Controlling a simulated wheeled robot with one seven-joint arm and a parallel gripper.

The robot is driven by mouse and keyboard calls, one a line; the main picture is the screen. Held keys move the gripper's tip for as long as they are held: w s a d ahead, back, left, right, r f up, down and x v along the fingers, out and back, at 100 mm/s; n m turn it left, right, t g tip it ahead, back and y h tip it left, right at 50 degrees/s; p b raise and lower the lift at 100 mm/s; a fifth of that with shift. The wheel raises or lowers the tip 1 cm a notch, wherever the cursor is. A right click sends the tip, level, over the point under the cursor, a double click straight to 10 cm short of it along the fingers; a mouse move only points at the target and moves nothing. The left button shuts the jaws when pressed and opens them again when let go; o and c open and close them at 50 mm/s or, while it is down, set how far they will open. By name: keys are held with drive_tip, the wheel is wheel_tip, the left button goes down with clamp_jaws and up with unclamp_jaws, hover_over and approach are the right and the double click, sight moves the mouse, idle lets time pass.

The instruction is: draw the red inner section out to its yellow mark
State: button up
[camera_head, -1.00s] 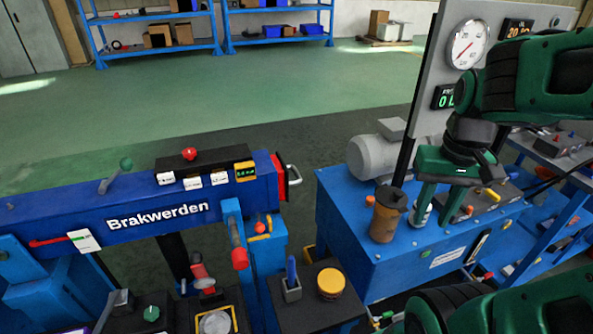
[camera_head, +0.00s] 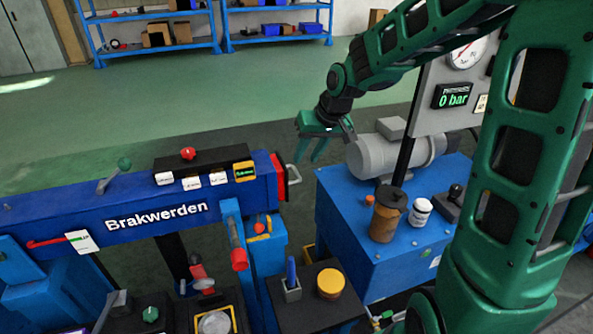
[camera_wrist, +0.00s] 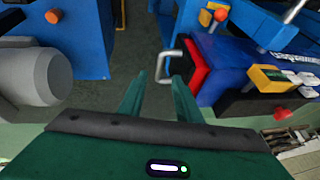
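The red inner section (camera_head: 279,176) shows as a short red end at the right end of the blue beam marked Brakwerden (camera_head: 120,212). A pale metal handle (camera_head: 294,176) sticks out from that end. In the wrist view the red section (camera_wrist: 196,68) and the handle (camera_wrist: 167,66) lie just ahead of the fingertips, the handle roughly between them in the picture. My gripper (camera_head: 309,156) is open and empty, up and to the right of the handle, fingers pointing down. In the wrist view my gripper (camera_wrist: 160,76) shows both fingers apart. No yellow mark is visible on the red section.
A blue cabinet (camera_head: 345,225) stands right of the handle, with a grey motor (camera_head: 385,155), a brown jar (camera_head: 386,220) and a white jar (camera_head: 420,212) on top. A dark stand (camera_head: 318,305) with a yellow-lidded pot (camera_head: 331,283) is below. A floor gap separates beam and cabinet.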

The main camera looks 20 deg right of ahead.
sight(297, 173)
drive_tip(key=x, duration=0.7)
drive_tip(key=shift+f, duration=0.25)
drive_tip(key=shift+c, duration=0.7)
clamp_jaws()
